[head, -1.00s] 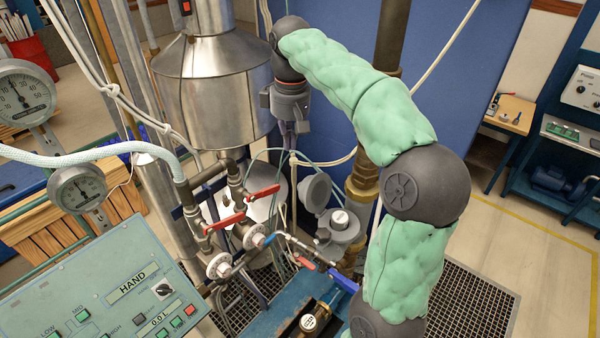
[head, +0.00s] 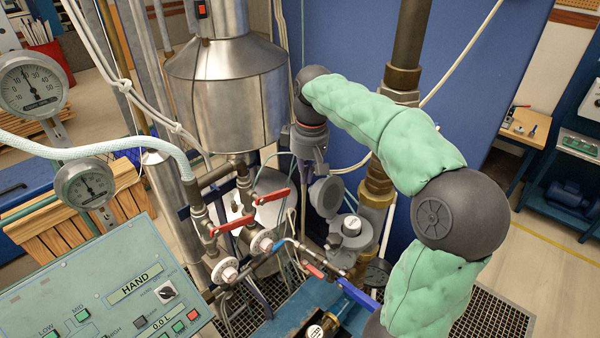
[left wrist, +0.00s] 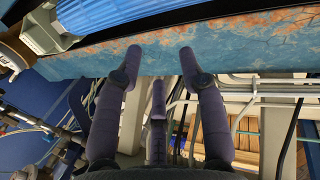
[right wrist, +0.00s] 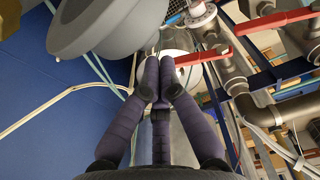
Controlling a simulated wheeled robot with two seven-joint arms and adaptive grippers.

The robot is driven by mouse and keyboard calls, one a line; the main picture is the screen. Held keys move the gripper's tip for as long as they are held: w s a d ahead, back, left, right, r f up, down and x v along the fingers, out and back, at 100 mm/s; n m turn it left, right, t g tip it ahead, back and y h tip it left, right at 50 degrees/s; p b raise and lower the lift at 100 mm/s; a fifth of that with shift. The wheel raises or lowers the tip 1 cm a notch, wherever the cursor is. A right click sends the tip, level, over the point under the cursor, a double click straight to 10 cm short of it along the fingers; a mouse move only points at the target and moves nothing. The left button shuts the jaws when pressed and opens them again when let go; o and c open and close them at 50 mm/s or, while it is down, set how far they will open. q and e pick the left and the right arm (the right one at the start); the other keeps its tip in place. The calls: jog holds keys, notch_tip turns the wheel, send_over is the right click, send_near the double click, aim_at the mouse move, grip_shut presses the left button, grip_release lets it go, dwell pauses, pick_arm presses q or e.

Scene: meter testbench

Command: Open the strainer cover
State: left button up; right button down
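A grey round lid (head: 326,196) stands tilted up on a grey round body with a white-topped centre (head: 351,226), in the middle of the head view. I cannot tell for sure whether this lid is the strainer cover. My right gripper (head: 306,160) points down just above and left of the lid, its fingers partly hidden. In the right wrist view its fingertips (right wrist: 160,80) are together with nothing seen between them, and a large grey round part (right wrist: 105,28) is close above left. My left gripper (left wrist: 160,58) is open and empty, under a rusty blue surface; it is outside the head view.
Red-handled valves (head: 238,224) and pipes crowd the left of the lid. A steel tank (head: 222,95) hangs above them. A brass-jointed vertical pipe (head: 378,185) stands at right. A control panel (head: 110,285) and two gauges (head: 34,86) are at left. Thin hoses hang near my right gripper.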

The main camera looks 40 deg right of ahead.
jog(key=shift+s+r, duration=0.25)
jog(key=shift+s, duration=0.75)
jog(key=shift+w, duration=0.15)
